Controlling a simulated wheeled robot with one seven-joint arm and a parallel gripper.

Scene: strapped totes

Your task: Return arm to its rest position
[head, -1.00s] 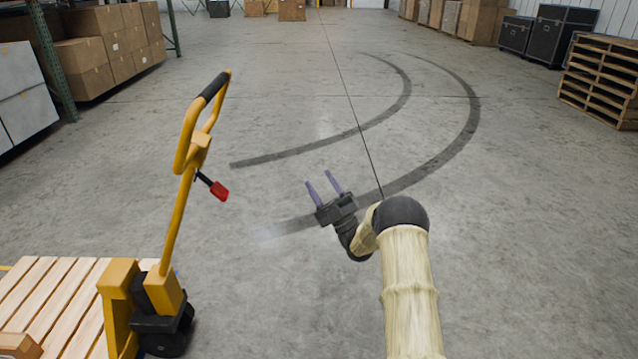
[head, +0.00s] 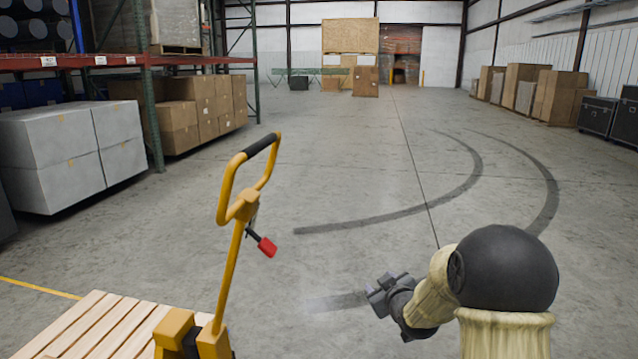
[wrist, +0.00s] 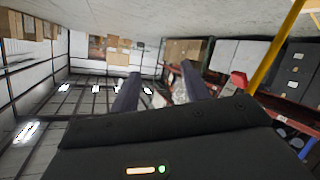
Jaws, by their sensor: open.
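My gripper (head: 384,291) is at the lower middle right of the head view, at the end of my bent arm, with bare floor behind it. In the wrist view its two fingers (wrist: 160,88) stand apart with nothing between them, so it is open and empty. The wrist view is turned far over, with the floor along the top edge. My arm's sleeved links and black joint fill the lower right of the head view and hide the floor there.
A yellow pallet jack (head: 232,225) with a red lever stands left of my gripper, beside a wooden pallet (head: 95,325). Racks with boxes (head: 200,110) line the left, and cartons (head: 530,92) and black cases (head: 598,116) the right. The middle floor is clear.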

